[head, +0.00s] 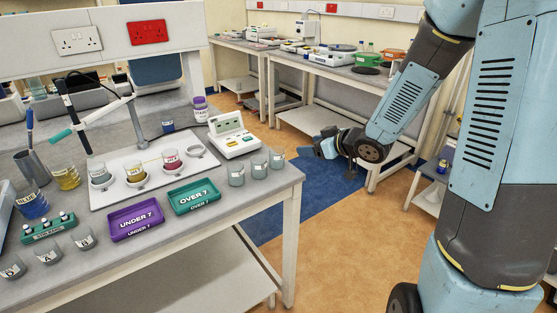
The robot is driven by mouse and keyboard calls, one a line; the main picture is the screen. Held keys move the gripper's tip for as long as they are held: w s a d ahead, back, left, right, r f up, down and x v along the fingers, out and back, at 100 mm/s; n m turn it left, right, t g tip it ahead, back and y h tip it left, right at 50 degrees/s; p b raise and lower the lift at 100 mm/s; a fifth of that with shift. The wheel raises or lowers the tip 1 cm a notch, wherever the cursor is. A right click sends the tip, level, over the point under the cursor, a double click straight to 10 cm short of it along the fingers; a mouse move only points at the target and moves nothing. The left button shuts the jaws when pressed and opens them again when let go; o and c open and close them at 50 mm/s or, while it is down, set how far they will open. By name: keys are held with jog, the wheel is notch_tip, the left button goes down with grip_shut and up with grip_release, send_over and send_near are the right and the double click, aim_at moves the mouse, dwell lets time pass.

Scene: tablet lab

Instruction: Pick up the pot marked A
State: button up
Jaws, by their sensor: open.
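Several small grey pots with white labels stand on the bench. Three are at the front left: a left one (12,269), a middle one (46,253) and a right one (83,239). Three more stand near the right end: a left one (236,176), a middle one (258,167) and a right one (276,159). The labels are too small to read surely, so I cannot tell which pot is marked A. My gripper (320,149) is open, over the floor to the right of the bench, apart from all pots. Its fingertips are small and dark here.
A purple "UNDER 7" tray (136,215) and a green "OVER 7" tray (194,190) lie on the bench. A white meter (233,135) stands behind the right pots. The bench's right edge (300,178) faces open floor.

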jog(key=a+f+y, duration=0.1)
jog(key=a+y, duration=0.1)
send_near(272, 151)
jog(key=shift+n+g, duration=0.3)
jog(key=x, duration=0.4)
jog(key=shift+w, duration=0.35)
jog(key=shift+x, duration=2.6)
jog(key=shift+s+a, duration=0.15)
jog(key=c, duration=0.8)
